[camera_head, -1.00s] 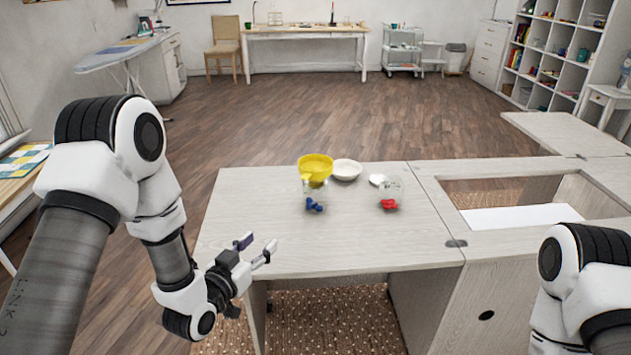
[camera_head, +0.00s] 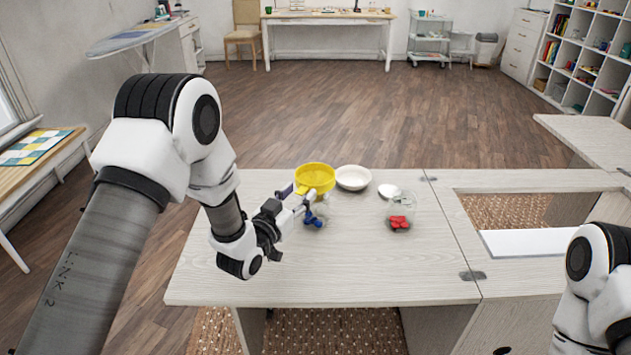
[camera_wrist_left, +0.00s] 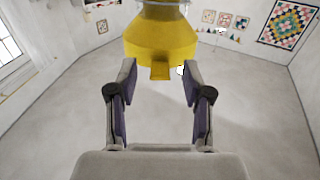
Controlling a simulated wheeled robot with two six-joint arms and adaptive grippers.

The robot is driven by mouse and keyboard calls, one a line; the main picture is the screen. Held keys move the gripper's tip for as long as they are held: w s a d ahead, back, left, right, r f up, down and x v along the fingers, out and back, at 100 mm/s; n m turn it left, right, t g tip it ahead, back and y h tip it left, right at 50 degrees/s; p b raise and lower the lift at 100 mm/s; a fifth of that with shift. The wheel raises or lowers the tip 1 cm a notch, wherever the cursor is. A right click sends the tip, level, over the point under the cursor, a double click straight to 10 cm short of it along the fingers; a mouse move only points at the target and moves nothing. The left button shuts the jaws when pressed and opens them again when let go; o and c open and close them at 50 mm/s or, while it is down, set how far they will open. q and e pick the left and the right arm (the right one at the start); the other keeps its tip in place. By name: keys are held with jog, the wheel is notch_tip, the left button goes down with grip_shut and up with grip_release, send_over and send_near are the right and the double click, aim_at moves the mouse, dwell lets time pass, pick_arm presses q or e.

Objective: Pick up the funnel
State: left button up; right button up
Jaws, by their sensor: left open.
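The yellow funnel (camera_head: 314,177) sits on top of a clear jar with blue pieces (camera_head: 313,218) in it, on the pale wooden tabletop. My left gripper (camera_head: 299,197) is open and empty, reaching in from the left, with its fingertips close to the funnel and jar and partly in front of them. In the left wrist view the funnel (camera_wrist_left: 160,40) is beyond the fingertips of the left gripper (camera_wrist_left: 160,75), roughly centred between them. I cannot tell whether a finger touches the funnel. My right gripper is out of view.
A white bowl (camera_head: 353,177) stands just right of the funnel. A clear jar with red pieces (camera_head: 400,222) stands further right, with a small white lid (camera_head: 389,190) behind it. The front of the tabletop (camera_head: 350,275) is clear. A rectangular opening (camera_head: 520,212) is at the right.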

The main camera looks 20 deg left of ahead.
pick_arm(q)
jog(key=shift+w+d, duration=0.15)
jog(key=shift+w, duration=0.25)
jog(key=shift+s, duration=0.15)
grip_shut()
jog(key=shift+r, duration=0.1)
